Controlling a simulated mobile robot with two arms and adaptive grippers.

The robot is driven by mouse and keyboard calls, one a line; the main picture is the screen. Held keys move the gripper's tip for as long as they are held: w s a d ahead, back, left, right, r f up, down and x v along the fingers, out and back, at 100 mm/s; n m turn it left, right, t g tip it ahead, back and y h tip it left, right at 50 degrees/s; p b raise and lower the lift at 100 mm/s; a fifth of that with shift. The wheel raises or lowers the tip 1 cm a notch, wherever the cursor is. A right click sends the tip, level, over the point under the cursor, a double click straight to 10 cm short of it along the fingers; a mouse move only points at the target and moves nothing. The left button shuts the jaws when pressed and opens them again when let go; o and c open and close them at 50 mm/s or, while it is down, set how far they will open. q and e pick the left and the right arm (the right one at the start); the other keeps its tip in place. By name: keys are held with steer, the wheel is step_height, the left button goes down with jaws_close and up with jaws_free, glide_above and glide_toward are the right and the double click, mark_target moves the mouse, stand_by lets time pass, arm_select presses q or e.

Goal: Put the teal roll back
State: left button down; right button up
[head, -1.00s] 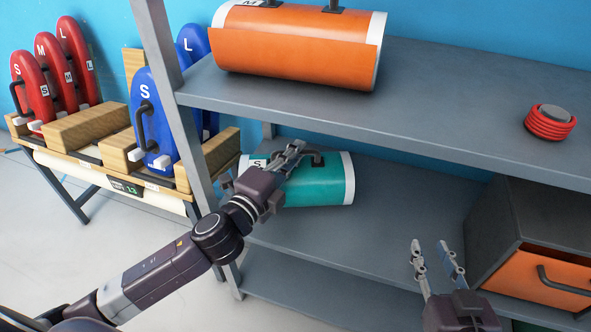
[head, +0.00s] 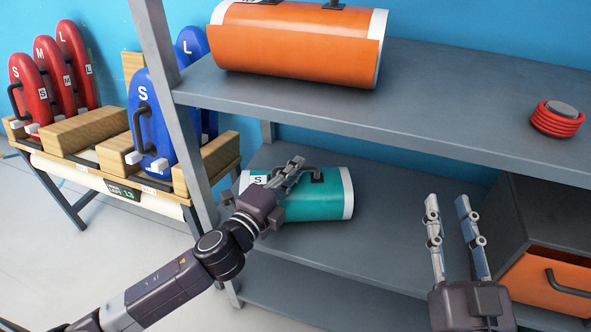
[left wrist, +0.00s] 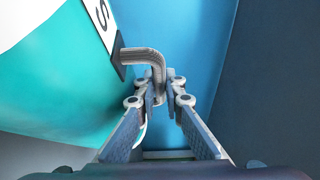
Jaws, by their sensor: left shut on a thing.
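The teal roll (head: 312,202) lies on the middle shelf (head: 395,215), near its left end. It has white end bands, an "S" label and a dark handle on top. My left gripper (head: 290,172) is at the roll's top and shut on its handle. In the left wrist view the handle (left wrist: 150,57) runs down between the fingertips (left wrist: 165,90), with the teal surface (left wrist: 45,80) to the left. Whether the roll rests fully on the shelf is hard to tell. My right gripper (head: 448,208) is open and empty in front of the shelf.
An orange roll (head: 295,45) and a red coil (head: 556,118) are on the top shelf. A grey box with an orange front (head: 550,285) stands at the right. A grey post (head: 190,120) rises left of the teal roll. Red and blue boards (head: 150,115) stand on a rack.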

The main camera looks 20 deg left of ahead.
steer(key=shift+r, duration=0.25)
arm_select(q)
steer(key=c, duration=2)
jaws_free()
steer(key=shift+s+f, duration=0.1)
steer(key=shift+c, duration=0.2)
arm_select(e)
steer(key=shift+s, duration=0.1)
